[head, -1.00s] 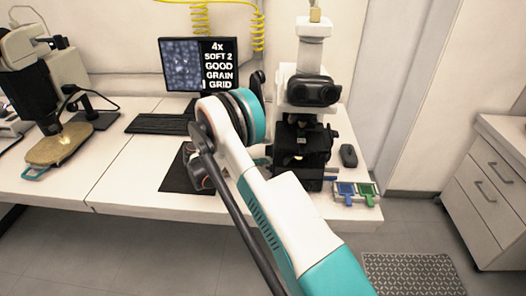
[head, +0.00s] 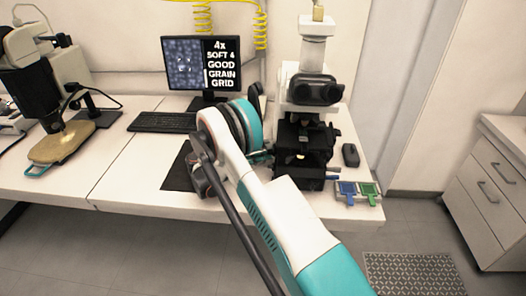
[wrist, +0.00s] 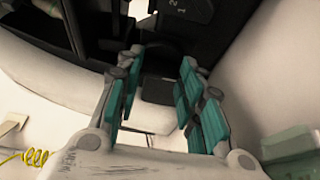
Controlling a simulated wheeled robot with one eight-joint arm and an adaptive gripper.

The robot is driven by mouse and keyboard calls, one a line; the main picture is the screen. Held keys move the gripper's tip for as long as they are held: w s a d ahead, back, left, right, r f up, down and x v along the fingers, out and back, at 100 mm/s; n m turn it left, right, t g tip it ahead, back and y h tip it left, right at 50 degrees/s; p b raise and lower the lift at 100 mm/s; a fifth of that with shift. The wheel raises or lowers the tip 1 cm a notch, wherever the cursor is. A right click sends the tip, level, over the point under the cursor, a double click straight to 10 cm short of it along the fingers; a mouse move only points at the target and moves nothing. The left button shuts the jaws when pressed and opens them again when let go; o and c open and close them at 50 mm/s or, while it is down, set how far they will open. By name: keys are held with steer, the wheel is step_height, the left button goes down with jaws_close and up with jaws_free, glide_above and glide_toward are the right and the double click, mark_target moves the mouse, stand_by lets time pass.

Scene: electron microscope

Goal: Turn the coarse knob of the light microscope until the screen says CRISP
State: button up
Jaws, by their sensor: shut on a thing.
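The light microscope (head: 318,90) stands on the right of the white bench, with black eyepieces and a dark lower body. The screen (head: 203,65) to its left reads 4x, SOFT 4, GOOD, GRAIN, GRID beside a grey speckled picture. In the wrist view my gripper (wrist: 162,62) has its teal-padded fingers on either side of a dark rounded part, the coarse knob (wrist: 168,50), and is shut on it. The contact is in shadow and hard to make out. In the head view my arm hides most of the gripper and the knob.
A keyboard (head: 164,122) and a dark mat (head: 178,174) lie left of my arm. Blue and green slide pieces (head: 358,190) sit at the bench's front right, with a black mouse (head: 350,155) behind. Another microscope (head: 40,85) stands at left.

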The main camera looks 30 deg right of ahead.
steer(key=o, duration=1.1)
steer(key=shift+c, duration=0.2)
